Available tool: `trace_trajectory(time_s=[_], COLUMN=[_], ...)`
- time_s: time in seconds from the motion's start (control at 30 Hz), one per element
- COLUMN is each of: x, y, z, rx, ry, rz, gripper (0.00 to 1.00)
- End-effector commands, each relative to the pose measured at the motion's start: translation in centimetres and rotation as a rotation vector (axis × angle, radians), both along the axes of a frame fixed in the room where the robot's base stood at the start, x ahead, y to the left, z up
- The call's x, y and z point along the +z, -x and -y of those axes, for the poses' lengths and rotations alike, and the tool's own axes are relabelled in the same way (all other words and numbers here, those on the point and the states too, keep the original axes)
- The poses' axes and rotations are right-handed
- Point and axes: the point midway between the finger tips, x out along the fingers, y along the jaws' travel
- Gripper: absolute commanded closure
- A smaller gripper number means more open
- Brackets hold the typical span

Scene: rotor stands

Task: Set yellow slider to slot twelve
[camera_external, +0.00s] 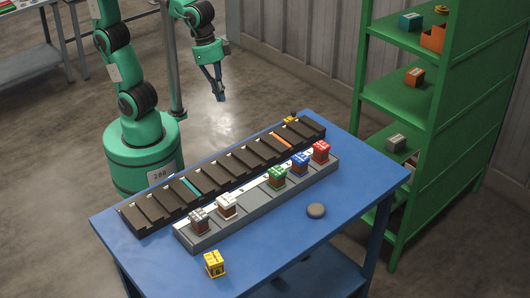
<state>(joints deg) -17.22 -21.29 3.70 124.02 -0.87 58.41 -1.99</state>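A yellow block (214,264) with a darker base stands alone on the blue table near its front edge, off the rail. A smaller yellow piece (290,120) shows at the far end of the dark slotted rack (152,209); I cannot tell which of the two is the slider. The rack is a long row of dark slots, one teal and one orange; I can read no slot numbers. My gripper (219,97) hangs in the air behind the table, pointing down and apart from everything. Its fingers are too small to tell open from shut.
A grey rail (251,205) in front of the rack carries grey, white, green, blue and red blocks. A green shelf (410,110) with small boxes stands at right. The table's front right is clear.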

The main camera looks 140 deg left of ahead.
Motion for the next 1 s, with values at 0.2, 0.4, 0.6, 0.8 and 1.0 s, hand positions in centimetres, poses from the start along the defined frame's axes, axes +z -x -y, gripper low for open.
trace_trajectory(time_s=[0.2, 0.4, 0.6, 0.8, 1.0], x=[0.5, 0.5, 0.0, -0.9, -2.1], y=[-2.5, -4.4, -5.8, -6.8, -7.1], z=[-4.5, -8.9, -13.5, -18.5, -23.6], rx=[0.087, 0.163, 0.24, 0.317, 0.393], ry=[0.026, 0.05, 0.079, 0.11, 0.144], rz=[-0.054, -0.099, -0.142, -0.184, -0.226], gripper=[1.0, 1.0, 1.0, 1.0, 1.0])
